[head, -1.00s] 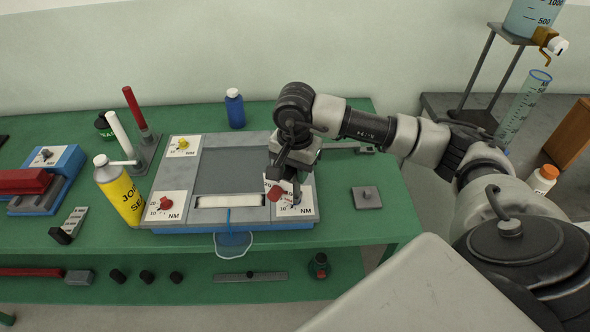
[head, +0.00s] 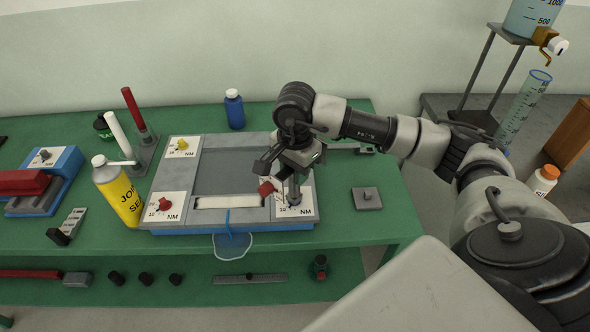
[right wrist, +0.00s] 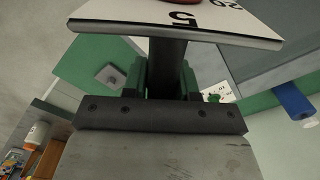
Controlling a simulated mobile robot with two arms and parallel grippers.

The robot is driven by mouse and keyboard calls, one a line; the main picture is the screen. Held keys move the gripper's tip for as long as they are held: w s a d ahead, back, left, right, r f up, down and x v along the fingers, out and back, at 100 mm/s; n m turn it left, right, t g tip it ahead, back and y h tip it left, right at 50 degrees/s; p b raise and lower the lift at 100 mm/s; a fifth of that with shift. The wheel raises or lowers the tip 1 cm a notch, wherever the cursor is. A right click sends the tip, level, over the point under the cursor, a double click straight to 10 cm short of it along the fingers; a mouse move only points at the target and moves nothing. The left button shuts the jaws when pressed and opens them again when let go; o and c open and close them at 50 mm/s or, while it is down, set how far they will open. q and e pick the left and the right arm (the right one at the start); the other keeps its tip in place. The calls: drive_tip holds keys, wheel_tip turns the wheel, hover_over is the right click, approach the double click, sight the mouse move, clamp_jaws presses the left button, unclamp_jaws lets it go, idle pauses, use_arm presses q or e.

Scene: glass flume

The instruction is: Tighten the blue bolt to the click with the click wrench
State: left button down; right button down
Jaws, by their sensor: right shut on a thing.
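My right gripper (head: 285,172) is above the lower right corner of the grey flume frame (head: 170,225). It is shut on a dark shaft (right wrist: 168,68), which I take to be the click wrench. In the right wrist view a white dial card (right wrist: 120,22) marked 5 and 20, with a red part, sits at the far end of the shaft. The red part (head: 266,188) also shows in the head view. The blue bolt is not discernible; the gripper and wrench cover much of the lower right dial plate (head: 307,205). My left gripper is not in view.
The yellow bolt (head: 183,144) and red bolt (head: 164,203) sit on the frame's left corners. A yellow can (head: 120,195) stands left, a blue bottle (head: 234,110) behind. A grey plate (head: 367,198) lies right on clear green table.

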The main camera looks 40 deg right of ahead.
drive_tip(key=shift+m, duration=1.1)
drive_tip(key=shift+m+b, duration=0.3)
drive_tip(key=shift+m, duration=0.3)
drive_tip(key=shift+n+b, duration=0.45)
drive_tip(key=shift+n, duration=0.15)
drive_tip(key=shift+r, duration=0.1)
drive_tip(key=shift+r+p, duration=1.4)
drive_tip(key=shift+r, duration=1.1)
